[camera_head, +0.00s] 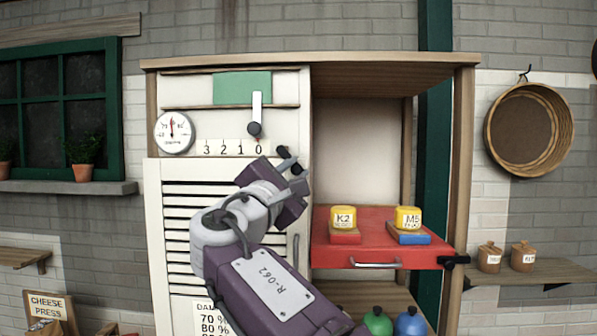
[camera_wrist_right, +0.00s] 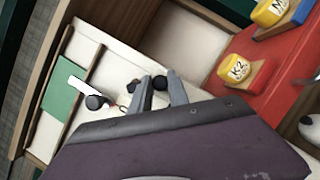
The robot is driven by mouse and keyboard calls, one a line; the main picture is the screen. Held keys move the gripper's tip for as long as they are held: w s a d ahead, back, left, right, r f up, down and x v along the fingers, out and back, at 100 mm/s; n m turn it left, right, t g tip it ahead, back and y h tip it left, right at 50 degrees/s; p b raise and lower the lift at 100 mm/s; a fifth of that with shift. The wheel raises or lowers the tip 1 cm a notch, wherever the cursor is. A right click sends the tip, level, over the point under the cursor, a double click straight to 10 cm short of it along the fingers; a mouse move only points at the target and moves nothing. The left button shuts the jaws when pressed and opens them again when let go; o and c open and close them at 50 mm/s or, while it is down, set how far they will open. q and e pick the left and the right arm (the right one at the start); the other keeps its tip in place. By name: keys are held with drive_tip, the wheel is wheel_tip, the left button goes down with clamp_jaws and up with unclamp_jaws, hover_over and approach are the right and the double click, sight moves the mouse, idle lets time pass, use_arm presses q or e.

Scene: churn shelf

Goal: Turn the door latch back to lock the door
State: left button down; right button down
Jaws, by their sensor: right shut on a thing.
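The door (camera_head: 180,240) is the white louvred panel at the left of the cabinet; it appears closed in its frame. The black door latch (camera_head: 283,152) is at the door's upper right corner. It also shows in the wrist view (camera_wrist_right: 159,82). My right gripper (camera_head: 292,163) reaches up in front of the door, with its grey fingers on the latch. In the wrist view my right gripper (camera_wrist_right: 168,88) has a finger on either side of the dark latch knob and is shut on it. The gripper and arm hide part of the door. My left gripper is not in view.
A lever (camera_head: 256,115) with a black knob hangs above a 3-to-0 scale, beside a round dial (camera_head: 174,132). At right, a red drawer (camera_head: 350,244) sticks out, carrying yellow blocks K2 (camera_head: 343,218) and M5 (camera_head: 408,218). The compartment above it is empty.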

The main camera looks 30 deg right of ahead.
drive_tip(key=m, duration=0.1)
drive_tip(key=m+g+p, duration=0.1)
drive_tip(key=m, duration=0.1)
drive_tip(key=a+m, duration=0.1)
drive_tip(key=shift+w+a+f+g, duration=0.1)
drive_tip(key=shift+w+f+g, duration=0.2)
drive_tip(key=shift+w, duration=0.1)
drive_tip(key=shift+w+a+f+m+g+y+p, duration=0.15)
drive_tip(key=shift+a+m+g+y+p, duration=0.1)
drive_tip(key=shift+m+p, duration=0.5)
drive_tip(key=shift+w+a+m+g+y+p, duration=0.15)
drive_tip(key=shift+a+m+g+p, duration=0.2)
drive_tip(key=shift+m, duration=0.55)
drive_tip(key=shift+w+a+f+m+g+y+p, duration=0.1)
drive_tip(key=shift+w+a+m+g+y+p, duration=0.1)
drive_tip(key=shift+m+p, duration=0.55)
drive_tip(key=shift+f+m, duration=0.1)
drive_tip(key=shift+m, duration=0.2)
drive_tip(key=c, duration=1.4)
unclamp_jaws()
drive_tip(key=shift+c, duration=0.2)
drive_tip(key=shift+o, duration=0.7)
drive_tip(key=shift+s, duration=0.2)
drive_tip(key=shift+a, duration=0.1)
